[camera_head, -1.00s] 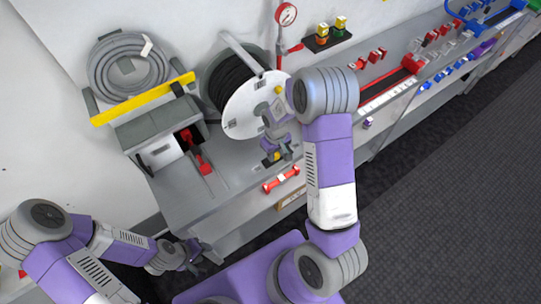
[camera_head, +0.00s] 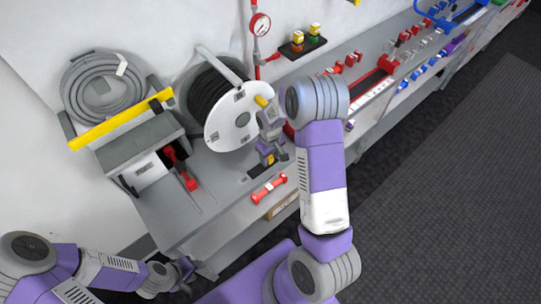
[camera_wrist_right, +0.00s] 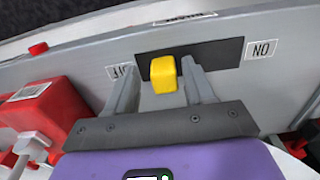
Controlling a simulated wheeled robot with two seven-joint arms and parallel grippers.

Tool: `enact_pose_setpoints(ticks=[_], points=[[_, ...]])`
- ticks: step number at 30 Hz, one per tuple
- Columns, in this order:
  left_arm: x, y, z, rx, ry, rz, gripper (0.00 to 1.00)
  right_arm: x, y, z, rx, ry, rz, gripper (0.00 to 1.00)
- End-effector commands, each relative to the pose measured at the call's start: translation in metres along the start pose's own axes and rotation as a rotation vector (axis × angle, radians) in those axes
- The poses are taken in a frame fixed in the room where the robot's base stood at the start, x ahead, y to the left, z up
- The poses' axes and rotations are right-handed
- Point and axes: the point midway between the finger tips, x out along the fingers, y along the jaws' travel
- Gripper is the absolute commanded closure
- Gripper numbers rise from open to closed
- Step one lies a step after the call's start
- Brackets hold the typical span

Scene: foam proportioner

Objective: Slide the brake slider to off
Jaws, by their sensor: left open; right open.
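The brake slider shows in the right wrist view as a yellow knob (camera_wrist_right: 163,73) standing on a dark slot plate (camera_wrist_right: 215,54). The knob is toward the left part of the plate. An upside-down ON label (camera_wrist_right: 262,49) is at the right end, and an upside-down OFF label (camera_wrist_right: 120,71) is at the left, partly hidden by a finger. My right gripper (camera_wrist_right: 159,68) is open, one finger on each side of the knob. In the head view my right gripper (camera_head: 273,158) is over the grey bench beside the reel. My left gripper (camera_head: 186,274) is open, low at the left, away from the slider.
A hose reel (camera_head: 232,118) with a white disc stands behind my right gripper. A red block (camera_wrist_right: 45,108) is at the left in the wrist view. A red lever (camera_head: 180,168) stands left on the bench.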

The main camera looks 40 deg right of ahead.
Motion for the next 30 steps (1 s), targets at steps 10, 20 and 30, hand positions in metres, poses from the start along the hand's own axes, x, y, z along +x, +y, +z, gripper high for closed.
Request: enact_pose_setpoints(ticks=[10,20,30], points=[[-0.005,0.002,0.0,0.0,0.0,0.0,0.57,-0.052,0.001,-0.001,0.001,0.005,0.001,0.47],[-0.007,0.003,0.0,0.0,0.0,0.0,0.57,-0.075,0.001,0.0,0.001,0.001,0.001,0.47],[-0.006,0.002,0.0,0.0,0.0,0.0,0.57,-0.075,0.001,0.0,0.001,0.001,0.001,0.47]])
